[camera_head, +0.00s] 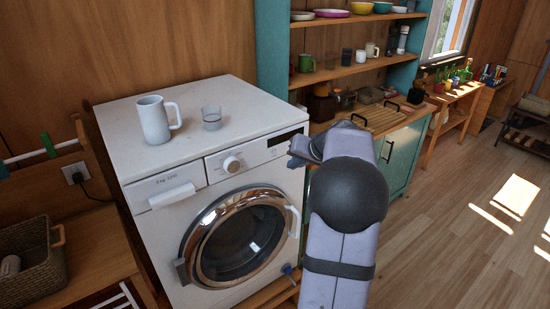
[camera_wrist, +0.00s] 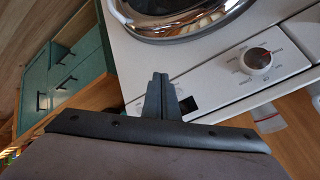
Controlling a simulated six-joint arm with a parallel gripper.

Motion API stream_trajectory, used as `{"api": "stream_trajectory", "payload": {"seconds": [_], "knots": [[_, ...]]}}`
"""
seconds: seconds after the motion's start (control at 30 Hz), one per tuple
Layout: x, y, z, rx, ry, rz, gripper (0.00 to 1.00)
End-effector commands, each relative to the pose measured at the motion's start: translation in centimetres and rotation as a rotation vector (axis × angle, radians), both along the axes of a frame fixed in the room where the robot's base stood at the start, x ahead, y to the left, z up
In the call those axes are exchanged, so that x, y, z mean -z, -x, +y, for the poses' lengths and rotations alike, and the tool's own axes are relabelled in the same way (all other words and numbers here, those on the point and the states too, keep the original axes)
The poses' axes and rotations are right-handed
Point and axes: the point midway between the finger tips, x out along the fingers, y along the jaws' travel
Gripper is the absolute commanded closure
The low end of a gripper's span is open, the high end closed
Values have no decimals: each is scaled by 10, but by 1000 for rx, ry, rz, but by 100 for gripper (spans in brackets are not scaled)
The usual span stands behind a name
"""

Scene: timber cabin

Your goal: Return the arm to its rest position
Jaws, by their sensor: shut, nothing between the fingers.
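My gripper (camera_wrist: 160,82) shows in the wrist view as two dark fingers closed together, with nothing between them. They are in front of the washing machine (camera_wrist: 215,85), near its dark display. In the camera_head view, my arm rises from the bottom right of centre with its wrist end beside the machine's (camera_head: 140,183) right front corner. The fingers cannot be made out clearly there.
To the right are a teal cabinet (camera_head: 400,153) and shelves (camera_head: 345,72) of dishes. A wicker basket (camera_head: 40,270) sits at left. The wooden floor (camera_head: 450,245) at right is open.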

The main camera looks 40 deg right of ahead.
Motion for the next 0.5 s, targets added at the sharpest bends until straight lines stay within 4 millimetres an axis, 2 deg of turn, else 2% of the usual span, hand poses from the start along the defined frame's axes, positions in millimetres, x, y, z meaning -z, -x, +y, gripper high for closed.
{"api": "stream_trajectory", "payload": {"seconds": [0.5], "knots": [[0, 5, 0, 0, -1, 1, 100]]}}
